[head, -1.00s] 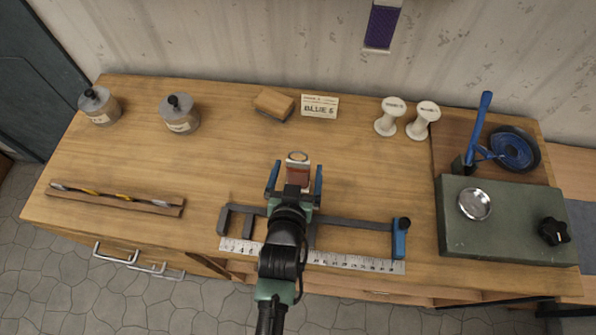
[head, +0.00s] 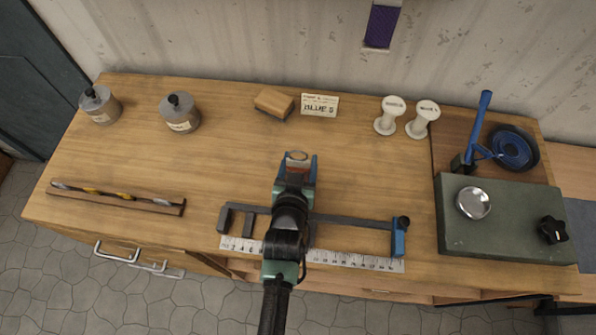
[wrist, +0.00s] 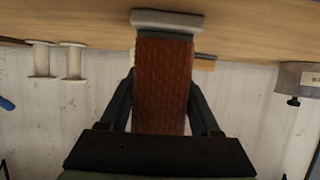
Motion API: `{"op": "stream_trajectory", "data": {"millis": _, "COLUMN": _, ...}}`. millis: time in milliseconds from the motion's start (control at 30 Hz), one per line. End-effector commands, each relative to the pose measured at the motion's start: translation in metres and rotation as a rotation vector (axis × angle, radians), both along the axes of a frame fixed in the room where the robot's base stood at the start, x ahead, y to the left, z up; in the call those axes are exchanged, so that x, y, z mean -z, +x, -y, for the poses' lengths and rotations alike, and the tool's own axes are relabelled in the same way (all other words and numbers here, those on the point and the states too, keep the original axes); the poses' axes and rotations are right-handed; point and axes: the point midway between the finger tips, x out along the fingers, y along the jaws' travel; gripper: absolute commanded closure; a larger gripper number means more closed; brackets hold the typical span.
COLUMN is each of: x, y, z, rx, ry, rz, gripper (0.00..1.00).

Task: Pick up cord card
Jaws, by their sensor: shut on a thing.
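The cord card is a flat piece with a reddish-brown textured middle and a pale grey end; it fills the centre of the wrist view (wrist: 163,85). In the head view only its far end (head: 297,155) shows beyond my gripper (head: 298,168); the rest is hidden under the wrist. My gripper also shows in the wrist view (wrist: 160,97), with one finger against each side of the card. It is shut on the card, over the middle of the workbench. I cannot tell whether the card touches the bench top.
A bar clamp (head: 350,220) and a white ruler (head: 355,261) lie under my arm. At the back are a wooden block (head: 274,102), a label card (head: 319,105) and two white spools (head: 389,115). A green box (head: 510,225) stands right.

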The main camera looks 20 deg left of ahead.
Motion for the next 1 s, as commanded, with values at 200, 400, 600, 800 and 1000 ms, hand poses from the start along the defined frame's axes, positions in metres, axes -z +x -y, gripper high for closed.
{"op": "stream_trajectory", "data": {"millis": 200, "x": -0.001, "y": 0.0, "z": 0.0, "rx": 0.0, "ry": 0.0, "rz": 0.001, "gripper": 1.0}}
{"op": "stream_trajectory", "data": {"millis": 400, "x": -0.005, "y": 0.0, "z": 0.0, "rx": 0.0, "ry": 0.001, "rz": 0.003, "gripper": 1.0}}
{"op": "stream_trajectory", "data": {"millis": 600, "x": -0.027, "y": 0.0, "z": 0.0, "rx": 0.0, "ry": 0.001, "rz": 0.004, "gripper": 1.0}}
{"op": "stream_trajectory", "data": {"millis": 800, "x": -0.064, "y": 0.001, "z": 0.0, "rx": 0.0, "ry": 0.002, "rz": 0.006, "gripper": 1.0}}
{"op": "stream_trajectory", "data": {"millis": 1000, "x": -0.092, "y": 0.0, "z": 0.0, "rx": 0.0, "ry": 0.001, "rz": 0.004, "gripper": 1.0}}
